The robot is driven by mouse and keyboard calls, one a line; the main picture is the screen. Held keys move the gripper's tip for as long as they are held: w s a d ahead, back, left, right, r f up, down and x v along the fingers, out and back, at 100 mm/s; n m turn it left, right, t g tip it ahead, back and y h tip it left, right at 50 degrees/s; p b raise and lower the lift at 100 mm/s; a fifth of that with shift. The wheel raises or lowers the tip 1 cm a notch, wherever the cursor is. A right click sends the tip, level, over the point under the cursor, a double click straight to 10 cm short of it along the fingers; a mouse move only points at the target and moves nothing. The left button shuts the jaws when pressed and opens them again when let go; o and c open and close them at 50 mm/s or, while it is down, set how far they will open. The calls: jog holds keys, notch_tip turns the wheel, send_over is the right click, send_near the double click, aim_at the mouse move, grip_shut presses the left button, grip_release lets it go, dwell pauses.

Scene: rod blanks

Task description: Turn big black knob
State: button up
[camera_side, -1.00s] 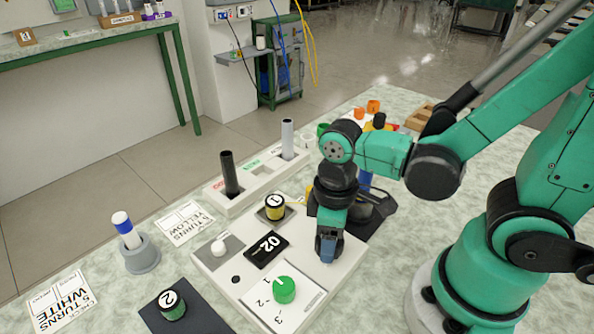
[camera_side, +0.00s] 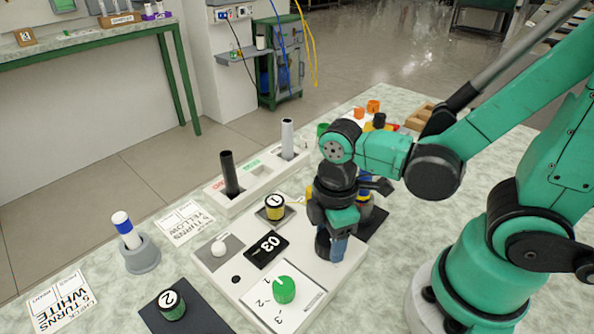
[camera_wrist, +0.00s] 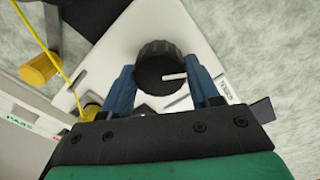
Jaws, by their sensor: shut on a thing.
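The big black knob (camera_wrist: 160,60) has a ridged side and a white pointer line, which points right in the wrist view. It sits on the white panel (camera_side: 212,262), near the panel's right side in the side view. My gripper (camera_wrist: 161,76) is shut on the knob, with one blue finger on each side of it. In the side view my gripper (camera_side: 331,250) points down at the panel, and the fingers partly hide the knob. A black display (camera_side: 267,249) on the panel reads 03.
The panel also carries a green dial (camera_side: 285,290) with a numbered scale, a white button (camera_side: 219,248) and a yellow piece (camera_side: 275,207) marked 1. Behind it stands a rack with a black rod (camera_side: 229,172) and a white rod (camera_side: 288,138). A blue-and-white rod (camera_side: 124,228) stands at left.

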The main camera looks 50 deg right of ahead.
aim_at(328, 235)
dwell(0.3)
jog(key=o, duration=1.3)
jog(key=shift+r, duration=2.8)
jog(key=shift+w+d+r+m+t, duration=0.15)
jog(key=shift+w+m+t, duration=0.15)
jog(key=shift+m, duration=0.2)
jog(key=w+d+r+m+t, duration=0.1)
jog(key=w+m+t, duration=0.1)
jog(key=m, duration=0.1)
jog(key=w+d+r+m+t, duration=0.1)
jog(key=m+t, duration=0.1)
jog(key=m, duration=0.2)
jog(key=w+d+r+m+t, duration=0.2)
jog(key=m, duration=0.2)
jog(key=shift+w+t, duration=0.3)
